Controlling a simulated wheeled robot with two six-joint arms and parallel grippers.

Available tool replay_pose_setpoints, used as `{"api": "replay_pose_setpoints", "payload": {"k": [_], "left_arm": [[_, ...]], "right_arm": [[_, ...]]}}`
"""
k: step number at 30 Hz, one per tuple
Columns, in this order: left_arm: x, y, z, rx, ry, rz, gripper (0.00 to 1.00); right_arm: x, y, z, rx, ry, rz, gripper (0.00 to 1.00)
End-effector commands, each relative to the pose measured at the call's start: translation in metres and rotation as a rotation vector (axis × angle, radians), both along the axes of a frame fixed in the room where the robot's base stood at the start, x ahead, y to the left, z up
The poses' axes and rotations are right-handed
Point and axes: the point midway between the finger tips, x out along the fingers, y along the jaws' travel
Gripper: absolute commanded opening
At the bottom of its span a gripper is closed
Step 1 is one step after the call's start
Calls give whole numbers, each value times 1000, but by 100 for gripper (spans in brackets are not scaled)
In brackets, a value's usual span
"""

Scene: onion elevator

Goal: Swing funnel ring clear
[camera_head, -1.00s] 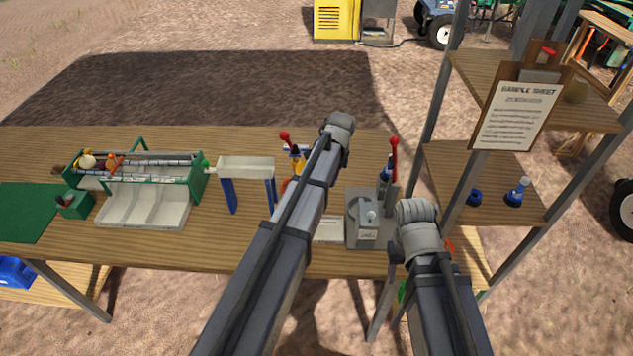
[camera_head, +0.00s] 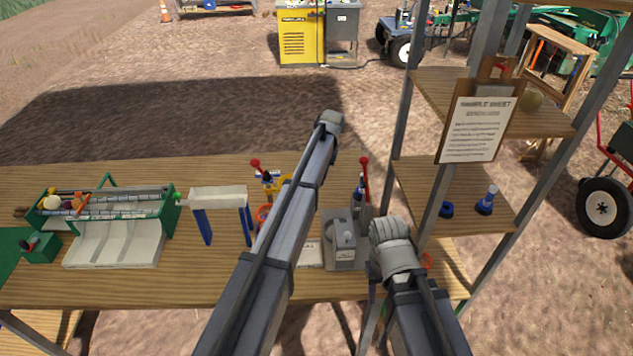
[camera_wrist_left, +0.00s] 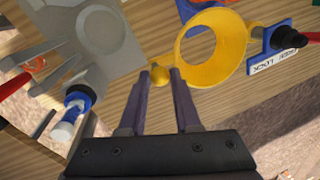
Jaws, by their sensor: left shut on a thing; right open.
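My left gripper (camera_wrist_left: 160,80) is shut on this knob. Part of the yellow ring also shows in the head view (camera_head: 271,183), mostly hidden behind my left arm. A blue plate with lettering (camera_wrist_left: 275,58) is beside the ring. My right gripper (camera_head: 374,284) is open and low at the table's front edge, right of the grey block. Its fingers are mostly hidden by its wrist.
The grey block (camera_head: 340,254) stands on the wooden table (camera_head: 200,285), with a red-topped lever (camera_head: 365,178) behind it. A white trough on blue legs (camera_head: 217,197) and a green-framed sorter (camera_head: 120,240) are left. A shelf rack (camera_head: 455,212) with a sample sheet stands right.

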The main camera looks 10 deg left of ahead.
Motion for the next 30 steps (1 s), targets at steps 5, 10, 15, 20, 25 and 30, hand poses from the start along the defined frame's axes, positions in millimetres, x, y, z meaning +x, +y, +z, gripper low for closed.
{"api": "replay_pose_setpoints", "payload": {"k": [5, 10, 15, 20, 25, 30], "left_arm": [[5, 0, 0, -2, -1, 26, 0], [6, 1, 0, -1, -1, 32, 0], [7, 1, 0, -1, -2, 32, 0], [7, 1, 0, 0, -3, 32, 39], [6, 1, 0, 0, -2, 32, 58], [6, 1, 0, 0, -1, 31, 60]], "right_arm": [[0, 0, 0, 0, 0, 0, 50], [0, 0, 0, 0, 0, 0, 50], [0, 0, 0, 0, 0, 0, 50], [0, 0, 0, 0, 0, 0, 50], [0, 0, 0, 0, 0, 0, 50], [0, 0, 0, 0, 0, 0, 50]]}}
